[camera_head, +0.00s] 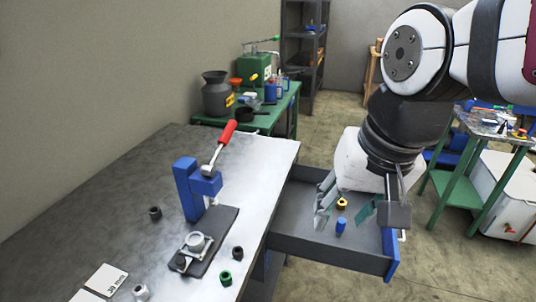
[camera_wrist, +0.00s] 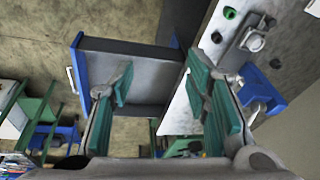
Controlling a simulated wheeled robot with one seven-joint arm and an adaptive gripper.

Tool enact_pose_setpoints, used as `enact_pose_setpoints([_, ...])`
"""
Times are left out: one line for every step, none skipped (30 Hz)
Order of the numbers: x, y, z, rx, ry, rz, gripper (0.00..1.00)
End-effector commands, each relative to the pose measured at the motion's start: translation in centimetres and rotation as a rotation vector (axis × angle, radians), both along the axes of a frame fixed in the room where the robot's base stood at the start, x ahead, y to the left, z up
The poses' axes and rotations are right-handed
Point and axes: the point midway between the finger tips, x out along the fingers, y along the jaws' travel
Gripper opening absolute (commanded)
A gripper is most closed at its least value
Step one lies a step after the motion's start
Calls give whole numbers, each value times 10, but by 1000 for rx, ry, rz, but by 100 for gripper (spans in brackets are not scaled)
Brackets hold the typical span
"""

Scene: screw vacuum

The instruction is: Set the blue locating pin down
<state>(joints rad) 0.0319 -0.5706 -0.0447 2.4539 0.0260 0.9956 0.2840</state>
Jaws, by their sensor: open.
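The blue locating pin (camera_head: 340,226) is inside the pulled-out grey drawer (camera_head: 325,259) and looks upright on its floor. My gripper (camera_head: 345,213) is open above the drawer, its green-padded fingers apart. The pin appears between and just below the fingertips in the head view, with no finger visibly closed on it. In the wrist view, my gripper (camera_wrist: 160,92) is open with nothing seen between its fingers. I cannot make out the pin there.
A yellow ring-like part (camera_head: 342,204) lies in the drawer behind the pin. The workbench (camera_head: 110,210) at left carries a blue press with a red-handled lever (camera_head: 228,132) and several small cylinders. A green table (camera_head: 284,110) stands behind.

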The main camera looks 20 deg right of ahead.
Motion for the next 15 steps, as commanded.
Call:
enact_pose_setpoints([-13,4,0,-29,-18,84,43])
enact_pose_setpoints([-19,5,-1,-46,-24,132,43])
enact_pose_setpoints([-27,6,-2,-68,-31,188,43])
enact_pose_setpoints([-31,7,-3,-82,-36,224,43])
enact_pose_setpoints([-35,7,-3,-94,-40,254,43])
enact_pose_setpoints([-39,8,-5,-108,-43,288,43])
enact_pose_setpoints([-42,8,-5,-116,-45,307,43])
enact_pose_setpoints([-43,8,-5,-122,-47,323,43])
enact_pose_setpoints([-45,9,-6,-128,-48,337,43])
enact_pose_setpoints([-46,9,-6,-130,-49,344,43])
enact_pose_setpoints([-46,9,-6,-132,-48,348,43])
enact_pose_setpoints([-46,9,-6,-133,-48,350,43])
enact_pose_setpoints([-46,9,-6,-133,-48,350,43])
enact_pose_setpoints([-46,9,-6,-132,-48,349,43])
enact_pose_setpoints([-46,9,-6,-132,-48,349,43])
